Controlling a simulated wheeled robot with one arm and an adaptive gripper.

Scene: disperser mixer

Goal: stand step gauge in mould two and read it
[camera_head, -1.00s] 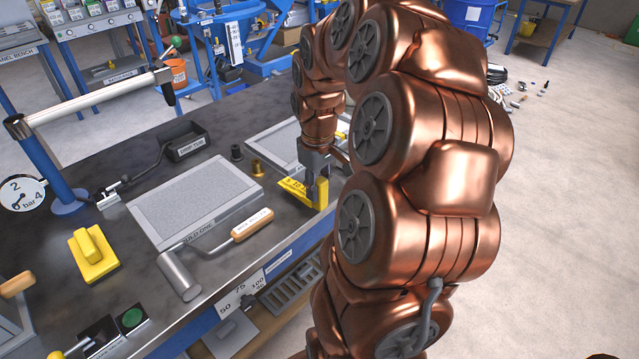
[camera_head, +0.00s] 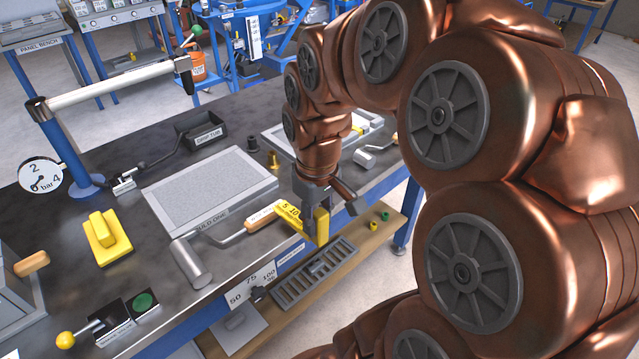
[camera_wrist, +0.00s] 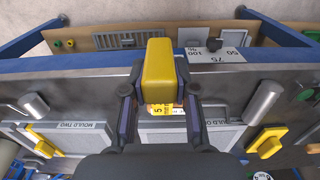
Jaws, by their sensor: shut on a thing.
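My gripper (camera_head: 316,222) is shut on the yellow step gauge (camera_head: 291,213), whose marks 5 and 10 show. The gauge is over the bench's front edge, right of mould one (camera_head: 212,190). In the wrist view the gauge's yellow block (camera_wrist: 160,70) is between my fingers (camera_wrist: 160,108), and its numbered part is partly hidden. Mould two, grey-framed, is left of the gripper in the wrist view (camera_wrist: 72,138). In the head view its far part (camera_head: 277,131) shows behind my arm. The gauge is apart from mould two.
A wooden-handled tool (camera_head: 230,238) lies along mould one's front edge. Dark and brass cylinders (camera_head: 273,160) stand between the moulds. A yellow block (camera_head: 106,238) is on the left. A lower shelf (camera_head: 355,245) carries a grey slotted tray (camera_head: 312,272).

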